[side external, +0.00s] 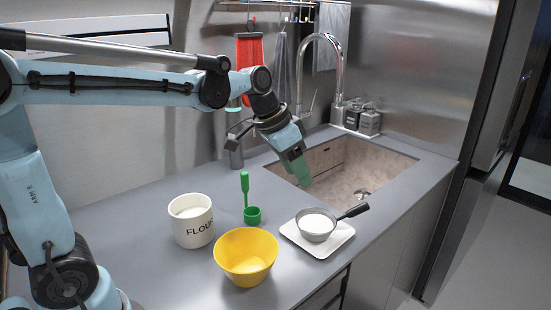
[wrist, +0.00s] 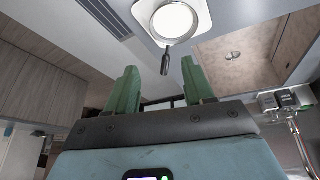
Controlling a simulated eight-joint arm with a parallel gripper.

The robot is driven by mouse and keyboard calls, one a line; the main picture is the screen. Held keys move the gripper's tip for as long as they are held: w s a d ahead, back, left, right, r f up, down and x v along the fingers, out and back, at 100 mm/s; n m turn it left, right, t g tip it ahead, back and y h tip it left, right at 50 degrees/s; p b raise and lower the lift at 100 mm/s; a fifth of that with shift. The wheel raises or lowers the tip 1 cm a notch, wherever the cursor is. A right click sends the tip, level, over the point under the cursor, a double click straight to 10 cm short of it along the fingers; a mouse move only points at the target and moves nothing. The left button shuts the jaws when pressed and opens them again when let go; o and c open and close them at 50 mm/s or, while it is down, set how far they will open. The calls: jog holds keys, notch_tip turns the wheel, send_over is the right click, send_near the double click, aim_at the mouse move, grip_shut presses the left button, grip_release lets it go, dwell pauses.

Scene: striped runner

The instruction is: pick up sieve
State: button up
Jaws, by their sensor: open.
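The sieve (side external: 316,226) is a round grey strainer with a black handle (side external: 353,211). It rests on a white square plate (side external: 338,242) on the counter, its inside showing white, and its handle sticks out past the plate toward the sink. In the wrist view the sieve (wrist: 168,37) is at the top, with its handle (wrist: 165,65) pointing down between my fingers. My gripper (side external: 302,180) has green fingers and is in the air above the counter by the sink, behind the plate.
The sink (side external: 345,165) and tall faucet (side external: 338,60) lie behind. The counter right of the plate is clear.

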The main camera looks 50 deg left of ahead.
jog(key=w+f+m+g+h, duration=0.1)
jog(key=w+f+m+h, duration=0.1)
jog(key=w, duration=0.6)
jog(key=m+g+h, duration=0.1)
jog(key=m+g, duration=0.1)
jog(key=m, duration=0.1)
send_over(332, 218)
jog(key=w+a, duration=0.1)
jog(key=w, duration=0.1)
notch_tip(332, 218, down, 6)
jog(key=r, duration=0.1)
jog(key=x, duration=0.6)
jog(key=shift+a+f, duration=0.15)
jog(key=shift+s+d+x, duration=0.1)
jog(key=shift+d+x, duration=0.05)
jog(key=shift+x, duration=1.25)
jog(key=shift+s+d+x, duration=0.1)
jog(key=shift+s+x, duration=0.05)
jog(key=shift+x, duration=1.25)
grip_shut()
jog(key=shift+r, duration=0.2)
